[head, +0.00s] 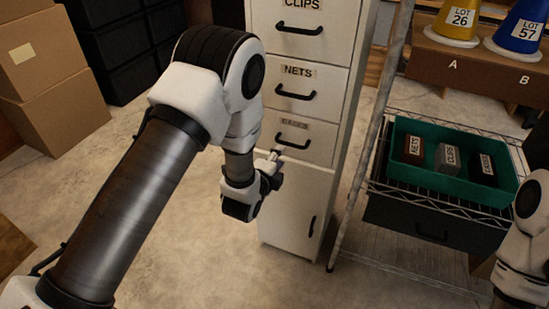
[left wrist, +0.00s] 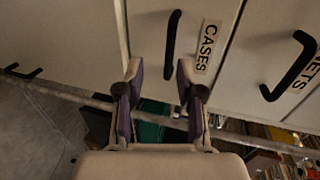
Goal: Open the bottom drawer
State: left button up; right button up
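The white cabinet (head: 345,110) has drawers labelled CLIPS, NETS and CASES. The lowest drawer, CASES (head: 318,147), looks shut, with a dark bar handle (head: 292,143) below its label. In the left wrist view the CASES handle (left wrist: 172,45) lies ahead of the fingertips, within the gap and nearer the right finger. My left gripper (head: 274,156) is at the cabinet front, just below and left of that handle. In the left wrist view its fingers (left wrist: 159,72) are apart with nothing held. Contact with the handle cannot be told. My right gripper is out of view.
Below the drawers is a cupboard door (head: 290,205) with an upright handle. A wire rack right of the cabinet holds a green tray (head: 455,183) with labelled blocks. Cardboard boxes (head: 45,75) and black bins (head: 125,45) stand at left. The floor before the cabinet is clear.

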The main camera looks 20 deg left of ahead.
aim_at(290, 145)
pick_arm(q)
jog(key=x, duration=0.2)
jog(key=r+x, duration=0.1)
jog(key=x, duration=0.2)
jog(key=d+x, duration=0.1)
jog(key=x, duration=0.1)
jog(key=shift+w+r+b, duration=0.1)
jog(key=shift+w+b, duration=0.2)
jog(key=shift+w, duration=0.1)
jog(key=shift+s, duration=0.1)
grip_shut()
